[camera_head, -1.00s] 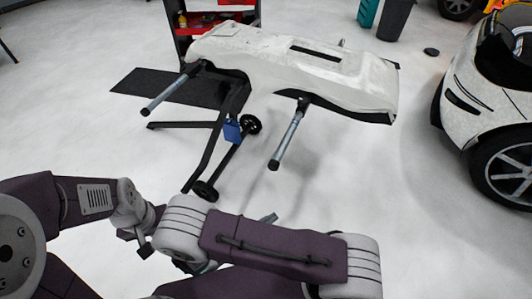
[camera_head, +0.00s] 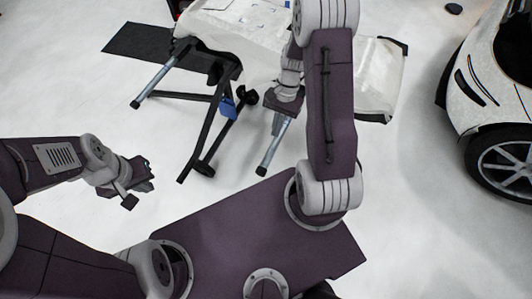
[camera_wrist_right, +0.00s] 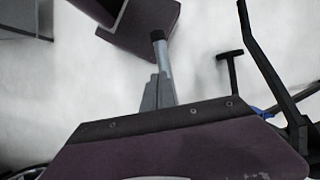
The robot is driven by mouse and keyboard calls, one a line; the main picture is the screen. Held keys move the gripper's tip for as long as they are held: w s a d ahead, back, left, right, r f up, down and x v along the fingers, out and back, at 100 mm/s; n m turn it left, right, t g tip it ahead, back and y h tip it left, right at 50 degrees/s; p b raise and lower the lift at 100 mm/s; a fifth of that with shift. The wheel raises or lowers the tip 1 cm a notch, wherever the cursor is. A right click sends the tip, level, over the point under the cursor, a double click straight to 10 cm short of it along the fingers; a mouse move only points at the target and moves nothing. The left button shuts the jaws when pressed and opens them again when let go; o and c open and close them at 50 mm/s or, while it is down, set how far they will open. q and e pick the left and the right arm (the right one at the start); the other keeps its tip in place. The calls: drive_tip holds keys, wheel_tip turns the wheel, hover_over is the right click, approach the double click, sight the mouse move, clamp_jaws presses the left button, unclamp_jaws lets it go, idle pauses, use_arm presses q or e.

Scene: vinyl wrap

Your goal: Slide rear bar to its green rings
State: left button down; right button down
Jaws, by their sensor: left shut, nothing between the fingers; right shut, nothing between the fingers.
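Two grey bars with dark end caps stick out from the black stand (camera_head: 207,133) under the white bumper-like panel (camera_head: 380,72). One bar (camera_head: 152,84) is at the left; the other bar (camera_head: 268,155) is nearer the middle. I cannot tell which is the rear one, and I see no green rings. My right gripper (camera_head: 277,124) is shut and empty, over the middle bar and hiding its upper part. In the right wrist view, its fingers (camera_wrist_right: 158,92) point toward that bar's end (camera_wrist_right: 160,48); contact is unclear. My left gripper (camera_head: 148,172) is shut and empty, below the left bar.
My right arm blocks part of the panel. A blue piece (camera_head: 228,107) and black wheels sit on the stand. A dark mat (camera_head: 150,52) lies at the back left. A white car (camera_head: 490,95) stands at the right. The floor between is clear.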

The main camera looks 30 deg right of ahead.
sight(265, 166)
drive_tip(key=b+x, duration=0.1)
drive_tip(key=x, duration=0.8)
drive_tip(key=shift+f+b, duration=0.35)
drive_tip(key=shift+f, duration=0.05)
drive_tip(key=shift+s+a+f, duration=0.15)
drive_tip(key=shift+s+a, duration=0.3)
drive_tip(key=shift+a, duration=0.15)
drive_tip(key=shift+s+a+f, duration=0.15)
drive_tip(key=shift+s+a, duration=0.3)
drive_tip(key=shift+a, duration=0.15)
drive_tip(key=shift+s+a+r, duration=0.1)
drive_tip(key=shift+s+a, duration=0.25)
drive_tip(key=shift+a, duration=0.05)
use_arm(q)
drive_tip(key=shift+w+d+f, duration=0.1)
drive_tip(key=shift+w+f, duration=0.05)
drive_tip(key=shift+f, duration=0.4)
drive_tip(key=shift+w+d+f, duration=0.1)
drive_tip(key=shift+w+f, duration=0.05)
drive_tip(key=shift+f, duration=0.4)
